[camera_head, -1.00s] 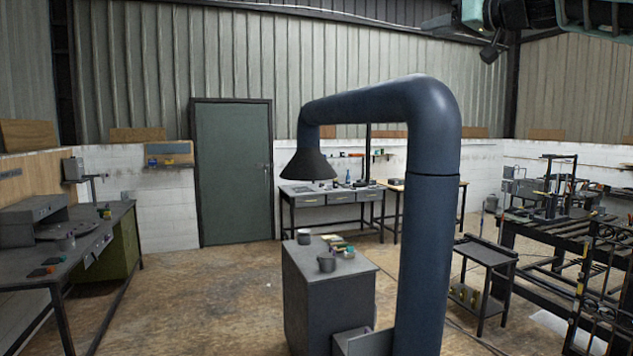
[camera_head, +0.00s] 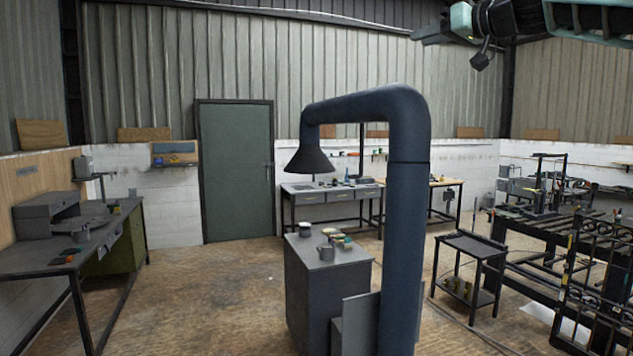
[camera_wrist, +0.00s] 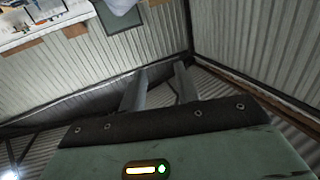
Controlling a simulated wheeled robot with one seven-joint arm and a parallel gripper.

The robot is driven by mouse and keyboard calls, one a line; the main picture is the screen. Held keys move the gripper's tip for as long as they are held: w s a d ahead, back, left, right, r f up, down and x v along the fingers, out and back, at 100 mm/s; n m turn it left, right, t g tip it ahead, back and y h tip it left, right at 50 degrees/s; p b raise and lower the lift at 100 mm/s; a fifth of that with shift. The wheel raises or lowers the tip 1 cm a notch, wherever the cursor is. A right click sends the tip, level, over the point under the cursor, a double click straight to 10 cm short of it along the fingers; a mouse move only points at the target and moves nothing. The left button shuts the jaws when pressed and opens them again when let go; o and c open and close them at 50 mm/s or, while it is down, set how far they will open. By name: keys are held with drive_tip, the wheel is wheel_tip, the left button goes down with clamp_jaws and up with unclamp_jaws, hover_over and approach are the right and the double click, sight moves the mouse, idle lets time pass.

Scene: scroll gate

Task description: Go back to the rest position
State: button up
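My gripper (camera_head: 432,33) shows at the top right of the head view, high above the floor, its dark tip pointing left. In the wrist view its two grey fingers (camera_wrist: 158,85) stand apart with nothing between them, only wall panelling behind. It touches nothing that I can see. Most of my arm is outside the head view.
A blue extraction duct (camera_head: 405,210) with a dark hood (camera_head: 310,160) stands in front, beside a grey cabinet (camera_head: 322,285) holding cups. A workbench (camera_head: 50,258) is at left, a small cart (camera_head: 470,245) and a black metal gate (camera_head: 590,285) at right. Open floor (camera_head: 200,310) lies left of the cabinet.

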drive_tip(key=s+a+f+g+b, duration=0.3)
drive_tip(key=a+f, duration=0.7)
drive_tip(key=f, duration=0.2)
drive_tip(key=s+a+f+g+h+b, duration=0.1)
drive_tip(key=s+a+f+g+b, duration=0.25)
drive_tip(key=f, duration=0.65)
drive_tip(key=s+a+f+h+b, duration=0.1)
drive_tip(key=s+a+f+b, duration=0.1)
drive_tip(key=s+a+f, duration=0.45)
drive_tip(key=s+a+f+g+h+b, duration=0.25)
drive_tip(key=s+f, duration=0.25)
drive_tip(key=f, duration=0.8)
drive_tip(key=s+d+f+g+h+b, duration=0.25)
drive_tip(key=s+f+b, duration=0.25)
drive_tip(key=s+f, duration=1.2)
drive_tip(key=s+d+f+g+h+b, duration=0.1)
drive_tip(key=s+d+f+b, duration=0.1)
drive_tip(key=s+d+f, duration=0.3)
drive_tip(key=s+d+f+g+h+b, duration=0.1)
drive_tip(key=s+d+f+h+b, duration=0.1)
drive_tip(key=s+d+f, duration=0.3)
drive_tip(key=s+f+b, duration=0.1)
drive_tip(key=s+f, duration=0.2)
drive_tip(key=f, duration=0.3)
drive_tip(key=shift+s+d+f, duration=0.15)
drive_tip(key=shift+s+f, duration=0.05)
drive_tip(key=shift+f, duration=0.2)
